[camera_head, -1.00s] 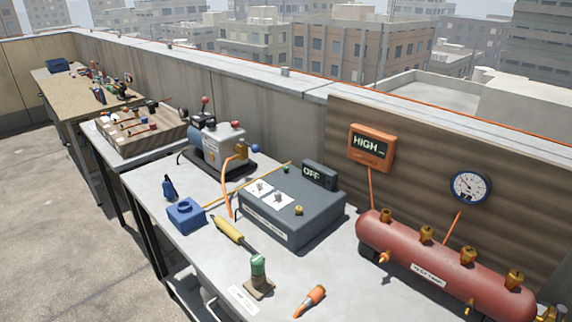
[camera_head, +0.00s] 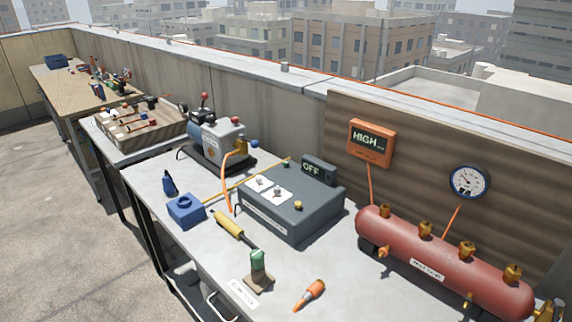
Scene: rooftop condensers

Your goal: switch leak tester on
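A dark grey box, which looks like the leak tester (camera_head: 290,212), sits on the grey table in the middle of the view. Its small raised display (camera_head: 319,170) reads OFF. Two switches on white plates (camera_head: 268,188) and a brass fitting (camera_head: 298,205) are on its top. A label on its front side is too small to read. Neither of my grippers is in view.
A red tank (camera_head: 440,262) with brass valves stands at the right. An orange HIGH display (camera_head: 371,143) and a round gauge (camera_head: 469,182) are on the wall behind. A pump (camera_head: 217,142), blue block (camera_head: 186,211), yellow-handled tool (camera_head: 228,223), green-topped piece (camera_head: 258,265) and orange tool (camera_head: 309,294) surround the box.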

